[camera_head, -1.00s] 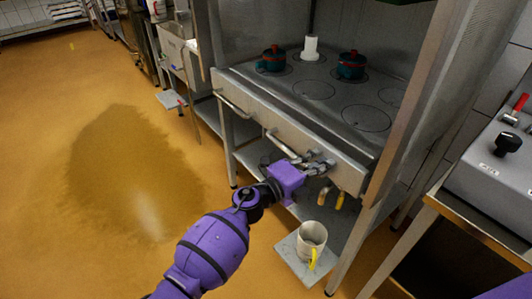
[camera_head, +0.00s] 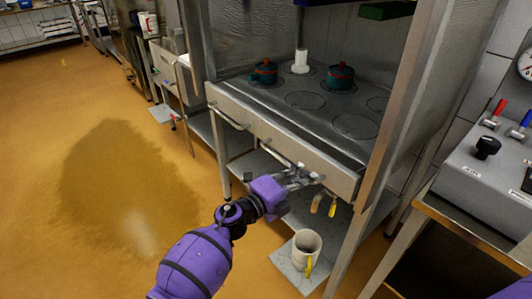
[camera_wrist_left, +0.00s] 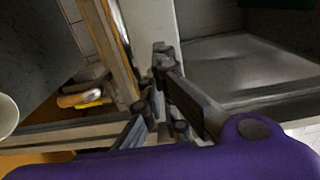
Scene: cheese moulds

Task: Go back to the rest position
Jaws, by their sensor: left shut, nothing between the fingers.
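My left gripper (camera_head: 306,176) is purple with grey metal fingers. In the head view it is in front of the lower front panel of the metal stove unit (camera_head: 340,172), near a bar handle (camera_head: 283,154). Its fingers are shut with nothing between them. In the left wrist view the fingers (camera_wrist_left: 160,85) show from close up, beside the stove's edge. I cannot tell whether they touch the panel. My right gripper is not in view.
A white mug (camera_head: 306,246) with a yellow handle stands on a low grey plate (camera_head: 284,262) below the gripper. Two dark green pots with red lids, one on the left (camera_head: 264,73) and one on the right (camera_head: 340,77), are on the stove top. Open floor (camera_head: 60,240) lies left.

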